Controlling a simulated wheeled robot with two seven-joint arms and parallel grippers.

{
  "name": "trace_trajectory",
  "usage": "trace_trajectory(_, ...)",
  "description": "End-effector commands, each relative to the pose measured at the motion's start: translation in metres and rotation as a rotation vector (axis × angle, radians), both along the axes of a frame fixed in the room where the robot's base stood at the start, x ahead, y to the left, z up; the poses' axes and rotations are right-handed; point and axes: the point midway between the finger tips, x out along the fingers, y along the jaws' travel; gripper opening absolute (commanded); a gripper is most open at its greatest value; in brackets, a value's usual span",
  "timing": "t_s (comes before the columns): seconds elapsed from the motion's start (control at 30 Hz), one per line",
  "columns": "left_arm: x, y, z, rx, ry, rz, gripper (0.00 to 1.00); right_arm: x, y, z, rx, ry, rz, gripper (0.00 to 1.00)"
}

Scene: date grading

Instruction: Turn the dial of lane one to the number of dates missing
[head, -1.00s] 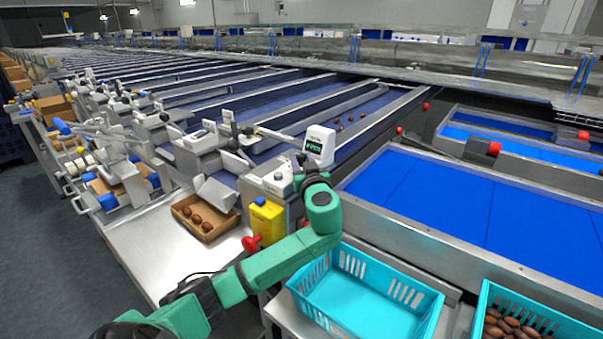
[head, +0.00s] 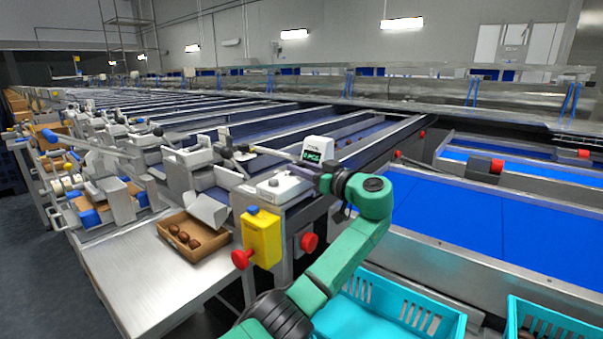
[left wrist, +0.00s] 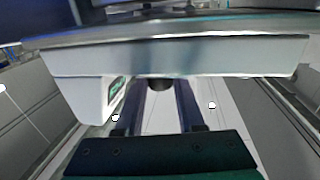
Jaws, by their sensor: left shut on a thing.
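My left gripper (head: 314,176) reaches over the white control box (head: 280,187) of the nearest lane. In the left wrist view its two dark fingers close around a small dark dial (left wrist: 160,84) under a metal edge. The white display (head: 317,151) stands just behind the gripper with lit green characters, too small to read surely; its side also shows in the left wrist view (left wrist: 99,98). An open cardboard carton (head: 166,229) on the steel table holds a few brown dates (head: 184,236). My right gripper is out of view.
Turquoise crates (head: 455,325) are at the lower right, beside wide blue belts (head: 450,205). More lanes run to the back left. The steel table (head: 150,290) is bare in front of the carton.

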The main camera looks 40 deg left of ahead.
Motion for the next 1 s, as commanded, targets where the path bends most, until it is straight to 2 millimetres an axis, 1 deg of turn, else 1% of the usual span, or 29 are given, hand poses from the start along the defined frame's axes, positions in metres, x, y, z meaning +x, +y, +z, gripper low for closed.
trace_trajectory(0.33, 0.0, 0.0, 0.001, 0.0, -0.001, 0.002, 0.0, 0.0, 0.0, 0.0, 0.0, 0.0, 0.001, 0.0)
trace_trajectory(0.37, 0.0, 0.0, 0.001, 0.0, -0.001, 0.002, 0.41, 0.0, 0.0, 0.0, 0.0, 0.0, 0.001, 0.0)
trace_trajectory(0.4, 0.0, 0.0, 0.001, 0.0, -0.002, 0.002, 0.56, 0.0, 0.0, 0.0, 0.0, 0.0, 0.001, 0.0)
trace_trajectory(0.43, 0.0, 0.0, 0.001, 0.0, -0.002, 0.002, 0.68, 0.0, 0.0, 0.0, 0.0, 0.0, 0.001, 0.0)
trace_trajectory(0.77, 0.0, -0.002, 0.0, 0.001, -0.001, 0.001, 0.68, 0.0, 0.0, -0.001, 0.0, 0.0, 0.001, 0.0)
trace_trajectory(0.87, -0.001, -0.012, -0.001, 0.001, -0.001, -0.001, 0.68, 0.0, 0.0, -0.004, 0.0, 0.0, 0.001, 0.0)
trace_trajectory(0.97, -0.004, -0.034, -0.003, -0.003, -0.004, -0.003, 0.68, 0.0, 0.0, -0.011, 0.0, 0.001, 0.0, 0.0)
trace_trajectory(1.0, -0.006, -0.046, -0.003, 0.0, -0.003, -0.004, 0.68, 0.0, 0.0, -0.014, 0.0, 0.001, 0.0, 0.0)
